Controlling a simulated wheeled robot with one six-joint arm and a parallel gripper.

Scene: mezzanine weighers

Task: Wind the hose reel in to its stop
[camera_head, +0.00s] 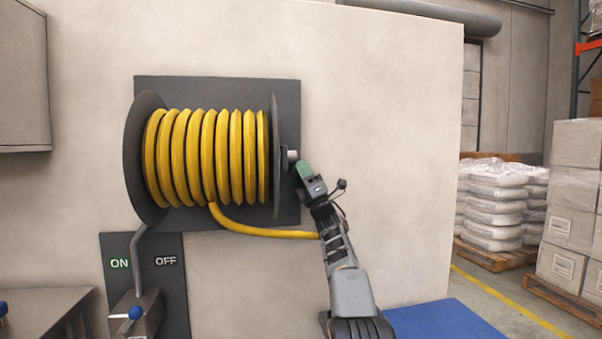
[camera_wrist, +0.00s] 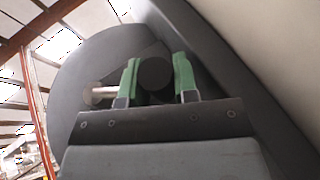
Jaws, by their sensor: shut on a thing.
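The hose reel (camera_head: 275,155) is mounted on a dark wall plate, with yellow hose (camera_head: 208,155) wound on its drum in several turns. A loose length of hose runs from the drum's underside to the right and passes behind my arm. My gripper (camera_head: 303,170) is at the right side of the reel, by the hub. In the wrist view its two green fingers (camera_wrist: 158,75) are shut on a dark round crank handle (camera_wrist: 155,73). A pale metal shaft (camera_wrist: 98,94) shows left of the fingers, in front of the dark reel flange (camera_wrist: 75,70).
A panel marked ON and OFF (camera_head: 172,280) with a grey lever (camera_head: 138,260) is below the reel. A grey bench (camera_head: 40,312) stands at lower left and a cabinet (camera_head: 22,80) hangs at upper left. Pallets of sacks (camera_head: 495,205) and boxes (camera_head: 570,250) stand at right.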

